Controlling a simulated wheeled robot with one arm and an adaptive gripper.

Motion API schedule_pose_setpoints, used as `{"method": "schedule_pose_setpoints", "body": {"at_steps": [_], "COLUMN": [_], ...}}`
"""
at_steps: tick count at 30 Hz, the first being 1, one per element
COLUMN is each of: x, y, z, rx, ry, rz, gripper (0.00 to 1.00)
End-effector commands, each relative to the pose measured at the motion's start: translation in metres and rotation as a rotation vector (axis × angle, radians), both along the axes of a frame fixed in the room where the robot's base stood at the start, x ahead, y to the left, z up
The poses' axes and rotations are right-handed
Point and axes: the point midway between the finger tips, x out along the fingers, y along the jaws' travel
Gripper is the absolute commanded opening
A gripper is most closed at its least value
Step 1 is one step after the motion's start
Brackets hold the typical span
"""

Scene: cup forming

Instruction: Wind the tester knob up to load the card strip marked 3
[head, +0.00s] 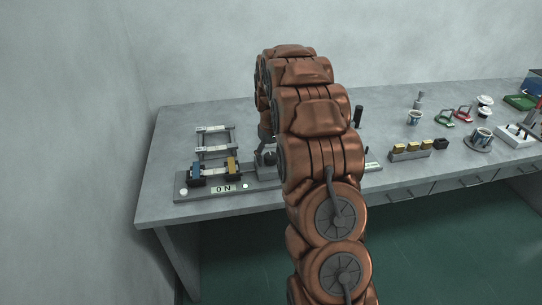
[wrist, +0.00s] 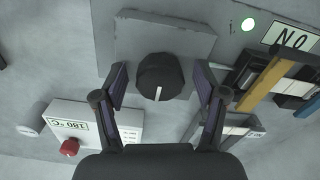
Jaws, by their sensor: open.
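The tester knob (wrist: 160,77) is round and black with a white pointer line, on a grey block (wrist: 190,42) in the wrist view. My gripper (wrist: 160,90) is open, with one dark finger on each side of the knob; I cannot tell whether they touch it. In the head view the knob (head: 269,158) shows small beside my arm, which hides most of my gripper. A pale strip between the clamps has no readable mark.
A rack (head: 214,141) with pale strips stands behind the clamps. A white box (wrist: 95,125) marked "180 °C" with a red knob (wrist: 69,147) lies close to one finger. A holder of yellow-topped blocks (head: 410,153) and cups (head: 414,118) stand to the right.

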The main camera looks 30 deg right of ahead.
Motion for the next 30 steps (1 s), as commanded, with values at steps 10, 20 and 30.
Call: {"method": "schedule_pose_setpoints", "body": {"at_steps": [10,20,30], "x": [0.0000,0.0000,0.0003], "y": [0.0001,0.0002,0.0002], "z": [0.0000,0.0000,-0.0015], "rx": [0.000,0.000,0.000], "ry": [0.000,0.000,-0.001], "rz": [0.000,0.000,-0.047], "gripper": [0.48,0.13,0.12]}}
